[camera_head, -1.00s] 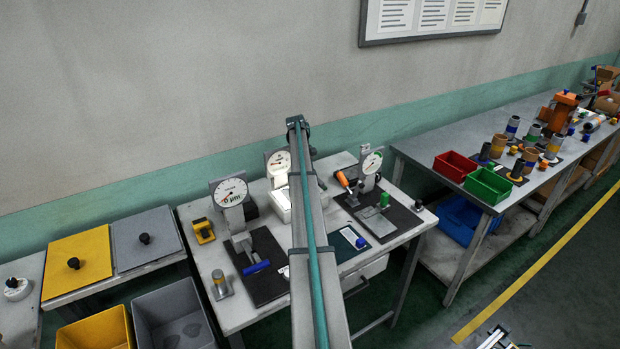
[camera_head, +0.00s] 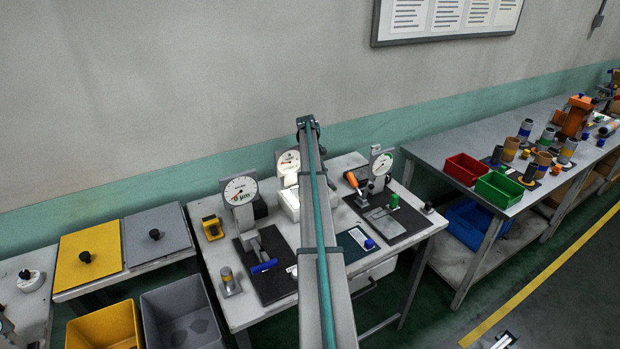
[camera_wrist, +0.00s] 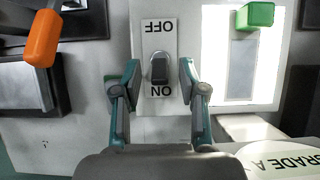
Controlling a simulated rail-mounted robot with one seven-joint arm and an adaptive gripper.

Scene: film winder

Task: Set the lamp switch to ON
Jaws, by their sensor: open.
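The lamp switch (camera_wrist: 159,68) shows in the wrist view as a dark lever on a pale plate (camera_wrist: 158,25). The plate reads OFF at the top and ON at the bottom, both upside down in the picture. The lever's dark end appears close above the word ON; its exact tilt is hard to tell. My gripper (camera_wrist: 159,78) is open, with one finger on each side of the lever. Gaps show between the lever and both fingers. In the head view my arm hides the switch, and the gripper is not visible there.
An orange handle (camera_wrist: 42,38) is at upper left in the wrist view, and a green block (camera_wrist: 255,15) is at upper right. A round GRADE A label (camera_wrist: 285,160) is at lower right. Dial gauges (camera_head: 240,190) stand on the workbench (camera_head: 213,267) in the head view.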

